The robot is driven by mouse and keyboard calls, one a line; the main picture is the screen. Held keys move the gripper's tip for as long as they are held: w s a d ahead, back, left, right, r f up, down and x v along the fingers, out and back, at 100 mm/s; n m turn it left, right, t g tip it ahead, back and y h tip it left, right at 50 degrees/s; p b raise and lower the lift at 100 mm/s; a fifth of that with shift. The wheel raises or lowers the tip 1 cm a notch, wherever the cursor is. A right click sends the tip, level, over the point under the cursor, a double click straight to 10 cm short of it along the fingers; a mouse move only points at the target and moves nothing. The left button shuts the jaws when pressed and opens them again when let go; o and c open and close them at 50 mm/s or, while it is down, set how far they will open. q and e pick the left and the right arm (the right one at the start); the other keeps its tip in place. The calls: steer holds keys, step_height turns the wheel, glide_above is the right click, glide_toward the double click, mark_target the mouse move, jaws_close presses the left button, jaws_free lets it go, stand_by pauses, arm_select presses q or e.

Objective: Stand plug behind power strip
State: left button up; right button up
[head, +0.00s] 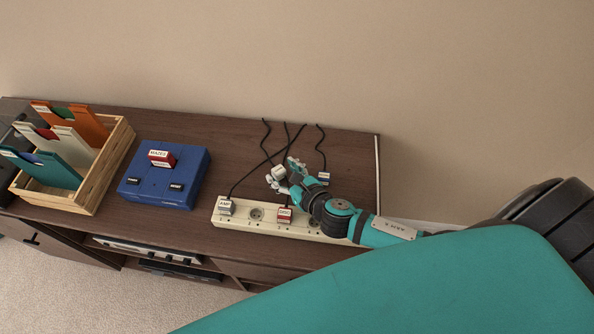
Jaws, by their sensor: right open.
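The long white power strip (256,227) lies along the front of the brown cabinet top, its right part hidden by my right arm. A plug labelled AMP (226,207) and a red-labelled plug (284,215) sit in its sockets. A plug with a blue label (323,177) stands behind the strip, right of my right gripper. My right gripper (283,173) is open above and behind the strip. A small white block (278,172) at its fingers looks like a plug; I cannot tell if they touch it. My left gripper is out of view.
Dark cables (266,141) run and cross behind the strip toward the wall. A blue box (163,190) with a red-labelled block stands left of the strip. A wooden crate (108,167) with coloured folders is farther left. The cabinet top (352,160) is bare at the back right.

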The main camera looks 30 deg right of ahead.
steer(key=v, duration=1)
steer(key=shift+s+r+b, duration=0.1)
steer(key=shift+s+b, duration=0.15)
steer(key=shift+b, duration=0.15)
